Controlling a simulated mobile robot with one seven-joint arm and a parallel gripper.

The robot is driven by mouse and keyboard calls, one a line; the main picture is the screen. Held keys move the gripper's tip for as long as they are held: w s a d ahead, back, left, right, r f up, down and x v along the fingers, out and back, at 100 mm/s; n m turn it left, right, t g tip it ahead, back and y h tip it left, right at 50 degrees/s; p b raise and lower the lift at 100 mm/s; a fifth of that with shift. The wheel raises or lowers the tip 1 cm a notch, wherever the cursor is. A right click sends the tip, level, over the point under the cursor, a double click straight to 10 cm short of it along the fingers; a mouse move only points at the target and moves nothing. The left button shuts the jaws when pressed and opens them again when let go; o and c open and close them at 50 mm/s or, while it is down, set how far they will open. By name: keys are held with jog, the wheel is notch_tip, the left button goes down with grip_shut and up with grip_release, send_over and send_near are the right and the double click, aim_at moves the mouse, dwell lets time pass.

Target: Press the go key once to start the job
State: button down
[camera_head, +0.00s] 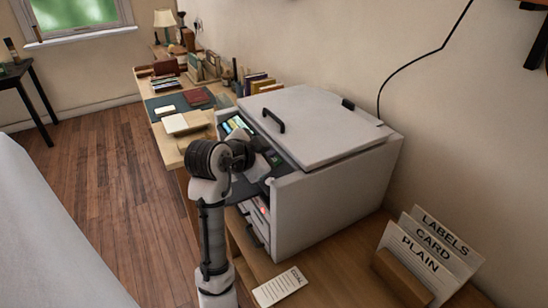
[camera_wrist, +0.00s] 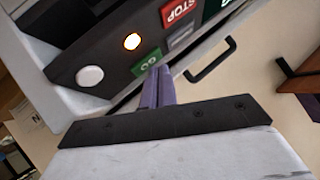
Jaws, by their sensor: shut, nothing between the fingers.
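The green GO key (camera_wrist: 148,61) sits on the dark control panel (camera_wrist: 112,52) of a large pale machine (camera_head: 330,198). My gripper (camera_wrist: 159,74) is shut and empty. Its purple fingertips are at the edge of the GO key in the wrist view, and I cannot tell whether they touch it. A red STOP key (camera_wrist: 176,11) and a grey key (camera_wrist: 182,37) are beside it. An amber lamp (camera_wrist: 132,41) glows on the panel. In the head view my arm hides the fingertips and part of the panel.
A white round knob (camera_wrist: 90,76) is at the panel's end. The machine's lid (camera_head: 315,125) is closed, with a dark handle (camera_head: 273,120). A card holder (camera_head: 400,278) stands at front right and a paper slip (camera_head: 281,286) lies in front. Books lie on the desk behind.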

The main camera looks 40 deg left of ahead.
jog(key=shift+s+r, duration=0.1)
jog(key=shift+r, duration=0.2)
notch_tip(320, 180, up, 6)
jog(key=s+p, duration=0.1)
jog(key=p, duration=0.3)
jog(key=shift+s+a, duration=0.35)
jog(key=shift+s, duration=0.05)
jog(key=shift+f, duration=0.15)
dwell(0.4)
